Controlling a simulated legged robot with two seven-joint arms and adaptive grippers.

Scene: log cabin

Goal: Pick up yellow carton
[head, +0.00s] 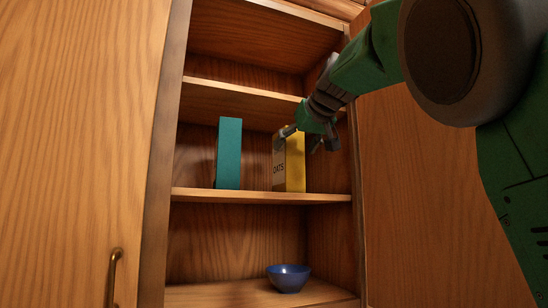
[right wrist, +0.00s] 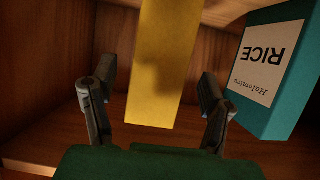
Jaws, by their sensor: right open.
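The yellow carton (head: 295,165) stands upright on the middle shelf of the cabinet, with "OATS" on its pale left face. My right gripper (head: 308,140) is at the upper part of the carton and covers some of it. In the right wrist view the yellow carton (right wrist: 156,75) lies between the two spread fingers of my right gripper (right wrist: 155,105), with a visible gap on each side. The gripper is open and holds nothing. My left gripper is in neither view.
A teal carton (head: 229,153) stands left of the yellow one; in the right wrist view this teal carton (right wrist: 268,85) reads "RICE". The shelf board (head: 250,196) runs beneath both. A blue bowl (head: 288,278) sits on the lower shelf. Cabinet doors (head: 75,130) flank the opening.

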